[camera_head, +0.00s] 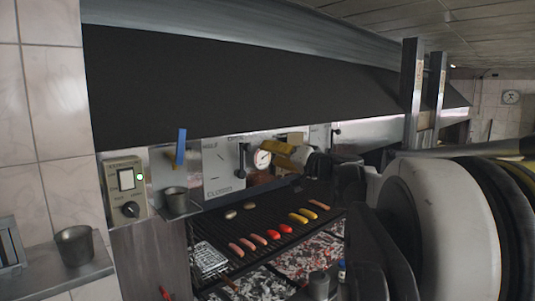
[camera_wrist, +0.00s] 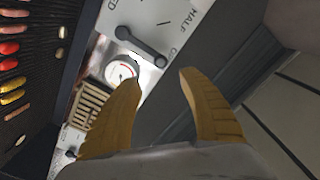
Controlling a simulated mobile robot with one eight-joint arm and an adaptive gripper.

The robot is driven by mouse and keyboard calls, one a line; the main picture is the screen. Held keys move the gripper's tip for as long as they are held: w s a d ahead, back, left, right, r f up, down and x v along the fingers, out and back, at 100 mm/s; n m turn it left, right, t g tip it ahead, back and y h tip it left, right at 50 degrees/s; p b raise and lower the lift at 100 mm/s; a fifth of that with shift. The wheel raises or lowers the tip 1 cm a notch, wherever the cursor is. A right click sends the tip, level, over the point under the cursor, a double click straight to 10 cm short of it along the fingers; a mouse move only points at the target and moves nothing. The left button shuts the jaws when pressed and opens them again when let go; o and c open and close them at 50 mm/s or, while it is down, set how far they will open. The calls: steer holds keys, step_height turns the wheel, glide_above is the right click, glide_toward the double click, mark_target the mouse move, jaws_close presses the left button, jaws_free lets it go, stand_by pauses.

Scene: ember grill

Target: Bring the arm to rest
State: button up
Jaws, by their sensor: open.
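My gripper (camera_wrist: 160,85) has two yellow-brown fingers, spread apart with nothing between them in the wrist view. In the head view my gripper (camera_head: 290,152) is at the end of my arm, above the back of the grill (camera_head: 262,238) and just right of the round white gauge. My arm reaches in from the right and hides part of the grill's right side. In the wrist view a dark lever (camera_wrist: 140,46) on a marked plate lies beyond the fingers. The round gauge (camera_wrist: 121,70) is beside the left finger; I cannot tell whether they touch.
Several sausages (camera_head: 236,250), red pieces (camera_head: 273,234) and yellow pieces (camera_head: 298,218) lie on the grill. A control box (camera_head: 126,187) with a green light is at the left. A metal cup (camera_head: 75,246) stands on a left shelf. The dark hood (camera_head: 230,90) overhangs the grill.

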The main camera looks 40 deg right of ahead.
stand_by(0.4)
steer(key=s+a+f+n+g+y+b, duration=0.3)
steer(key=a+f+b, duration=0.5)
steer(key=a+f, duration=0.7)
steer(key=s+a+f+n+g+b, duration=0.3)
steer(key=a+f+b, duration=0.5)
steer(key=a+f, duration=0.65)
steer(key=s+a+f+n+g+h+b, duration=0.1)
steer(key=s+f+b, duration=0.4)
steer(key=f, duration=0.5)
steer(key=s+a+f+n+g+h+b, duration=0.1)
steer(key=s+a+f+b, duration=0.3)
steer(key=f, duration=0.7)
steer(key=s+a+f+n+g+h+b, duration=0.1)
steer(key=s+a+f+g+b, duration=0.1)
steer(key=s+f+b, duration=0.4)
step_height(320, 180, down, 4)
steer(key=shift+s+a+f+g, duration=0.15)
steer(key=shift+s+a+g, duration=0.35)
steer(key=shift+s, duration=0.4)
